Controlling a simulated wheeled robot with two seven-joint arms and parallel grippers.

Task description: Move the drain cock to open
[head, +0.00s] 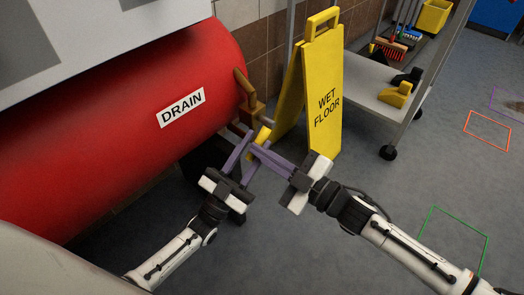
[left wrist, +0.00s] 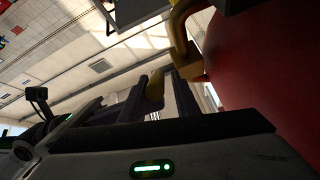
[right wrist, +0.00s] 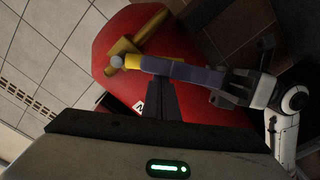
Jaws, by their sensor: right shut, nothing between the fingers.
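The drain cock has a brass body (head: 251,108) on the end of the red tank and a yellow handle (head: 264,134) below it. The handle also shows in the left wrist view (left wrist: 155,86) and the right wrist view (right wrist: 153,63). My left gripper (head: 243,147) reaches up from below. Its purple fingers are apart, with the yellow handle between them; I cannot tell whether they touch it. My right gripper (head: 252,149) comes from the right, shut and empty, its fingertips close beside the left fingers and the handle, partly hiding each other.
The red tank (head: 110,135) with a DRAIN label (head: 181,107) fills the left. A yellow wet floor sign (head: 326,95) stands close behind the grippers. A grey shelf cart (head: 370,90) is beyond it. The floor at right is clear, with coloured outlines.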

